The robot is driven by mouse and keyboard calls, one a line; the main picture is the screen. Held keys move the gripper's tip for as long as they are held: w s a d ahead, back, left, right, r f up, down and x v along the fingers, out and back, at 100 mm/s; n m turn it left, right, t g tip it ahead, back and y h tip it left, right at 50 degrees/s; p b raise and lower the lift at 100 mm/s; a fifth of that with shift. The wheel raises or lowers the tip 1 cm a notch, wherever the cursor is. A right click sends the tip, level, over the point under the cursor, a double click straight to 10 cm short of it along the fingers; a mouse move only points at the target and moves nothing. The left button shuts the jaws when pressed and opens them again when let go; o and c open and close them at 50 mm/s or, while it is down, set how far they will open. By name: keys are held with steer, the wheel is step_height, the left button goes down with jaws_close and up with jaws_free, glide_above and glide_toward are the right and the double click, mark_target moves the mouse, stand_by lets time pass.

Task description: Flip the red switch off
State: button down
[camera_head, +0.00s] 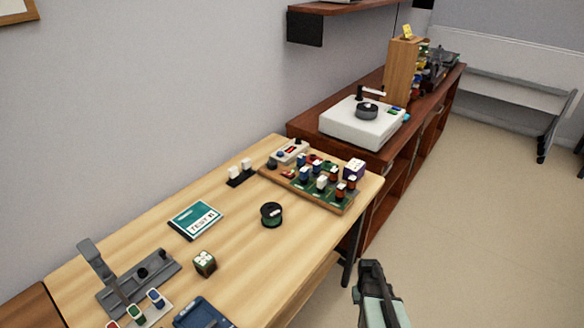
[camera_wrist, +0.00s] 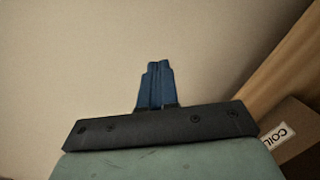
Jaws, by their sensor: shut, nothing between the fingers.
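A pale panel at the bottom left of the head view carries a row of small switches. The red switch (camera_head: 112,324) is nearest the bottom edge, partly cut off, with a green switch (camera_head: 136,313) and a blue switch (camera_head: 156,299) beside it. Whether the red switch is on or off cannot be told. My gripper (camera_head: 370,265) is at the lower right, past the table's right edge and far from the switches. In the wrist view its blue fingers (camera_wrist: 157,82) are together and empty.
The wooden table (camera_head: 240,270) holds a grey stand (camera_head: 145,285), a patterned cube (camera_head: 205,263), a TEST card (camera_head: 195,219), a dark spool (camera_head: 271,214) and a board of coloured pieces (camera_head: 345,205). A brown cabinet (camera_head: 400,150) carries a white turntable-like device (camera_head: 345,125). Floor lies open at right.

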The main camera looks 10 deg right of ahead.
steer(key=w+d+r+t+h, duration=0.2)
steer(key=w+d+r+t, duration=0.3)
steer(key=w+d+r, duration=1.5)
steer(key=w+d+r+n+t+h, duration=0.1)
steer(key=w+r+t, duration=0.2)
steer(key=w+r, duration=0.7)
steer(key=w+r+t, duration=0.2)
steer(key=w+r, duration=0.1)
steer(key=r, duration=1.4)
steer(key=w+d+r+n+t+h, duration=0.1)
steer(key=w+r+t, duration=0.2)
steer(key=w+r, duration=0.7)
steer(key=a+r+n+y, duration=0.2)
steer(key=a+r, duration=0.7)
steer(key=r, duration=0.1)
steer(key=s+a+f+n+g+y, duration=0.1)
steer(key=a+f, duration=0.3)
steer(key=a, duration=0.7)
steer(key=s+a+f+n+g+y, duration=0.1)
steer(key=s+a+f+n+g, duration=0.2)
steer(key=a, duration=0.8)
steer(key=s+a+f+n+g+y, duration=0.1)
steer(key=a+f+n+g+y, duration=0.1)
steer(key=a+f+g, duration=0.2)
steer(key=a+f, duration=0.3)
steer(key=a, duration=0.4)
steer(key=shift+s+a+n, duration=0.35)
steer(key=shift+s+n, duration=0.05)
